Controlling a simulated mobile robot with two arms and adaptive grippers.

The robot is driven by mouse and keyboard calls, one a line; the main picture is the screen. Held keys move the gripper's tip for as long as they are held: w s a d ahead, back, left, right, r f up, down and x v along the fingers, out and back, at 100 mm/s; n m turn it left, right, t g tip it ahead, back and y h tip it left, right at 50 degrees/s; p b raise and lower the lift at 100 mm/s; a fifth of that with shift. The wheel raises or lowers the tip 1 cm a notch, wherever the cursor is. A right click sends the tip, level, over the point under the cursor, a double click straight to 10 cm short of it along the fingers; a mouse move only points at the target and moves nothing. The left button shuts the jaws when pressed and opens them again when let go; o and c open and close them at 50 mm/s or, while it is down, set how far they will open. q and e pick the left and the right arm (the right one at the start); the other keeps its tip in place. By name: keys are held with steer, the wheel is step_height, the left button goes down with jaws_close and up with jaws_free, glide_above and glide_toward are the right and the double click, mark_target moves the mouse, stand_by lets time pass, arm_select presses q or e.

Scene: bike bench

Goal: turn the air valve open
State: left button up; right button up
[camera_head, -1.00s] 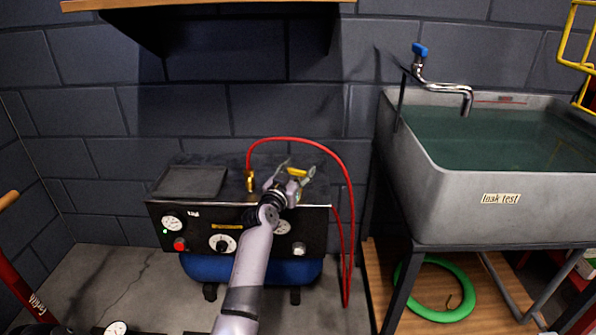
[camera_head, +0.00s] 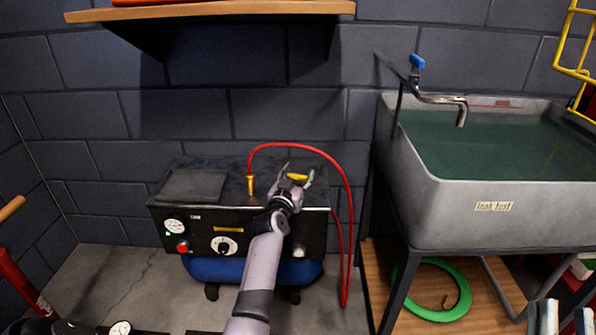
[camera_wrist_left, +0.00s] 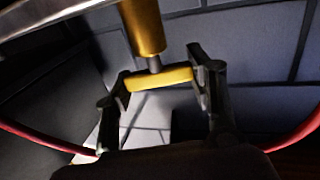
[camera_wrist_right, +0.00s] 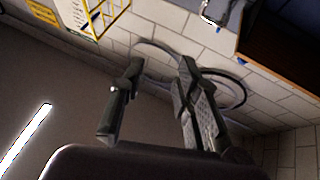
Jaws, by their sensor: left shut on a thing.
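The air valve's yellow handle (camera_head: 297,177) is a short bar on top of the black compressor unit. In the left wrist view the handle (camera_wrist_left: 160,77) lies crosswise below a brass-coloured valve body (camera_wrist_left: 144,27) with a short grey stem between them. My left gripper (camera_head: 297,175) has one finger at each end of the bar and is shut on it. My right gripper (camera_head: 566,314) shows at the bottom right edge of the head view, away from the valve. In the right wrist view its fingers (camera_wrist_right: 158,72) are apart with nothing between them.
A red hose (camera_head: 345,205) loops from a brass fitting (camera_head: 251,186) over the compressor (camera_head: 170,212) and down its right side. A grey sink (camera_head: 440,200) with water stands at right, with a green ring (camera_head: 437,312) below. A wooden shelf (camera_head: 210,11) hangs above.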

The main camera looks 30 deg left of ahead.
arm_select(q)
steer(key=shift+a+r+n+g+y+p, duration=0.15)
steer(key=shift+r+n+g+y+p, duration=0.25)
steer(key=shift+y+p, duration=0.55)
steer(key=shift+f+n+y+p, duration=0.15)
steer(key=shift+n+y+p, duration=0.2)
steer(key=shift+p, duration=0.6)
steer(key=shift+f, duration=0.1)
arm_select(e)
step_height(320, 180, down, 18)
steer(key=s+d+g+h, duration=0.1)
steer(key=d+g+h, duration=0.2)
steer(key=g, duration=0.8)
steer(key=shift+s+m+h, duration=0.15)
steer(key=shift+m+h, duration=0.15)
steer(key=shift+h, duration=0.2)
arm_select(q)
steer(key=o, duration=0.9)
steer(key=shift+o, duration=1.3)
steer(key=shift+f, duration=0.1)
arm_select(e)
steer(key=shift+a, duration=0.1)
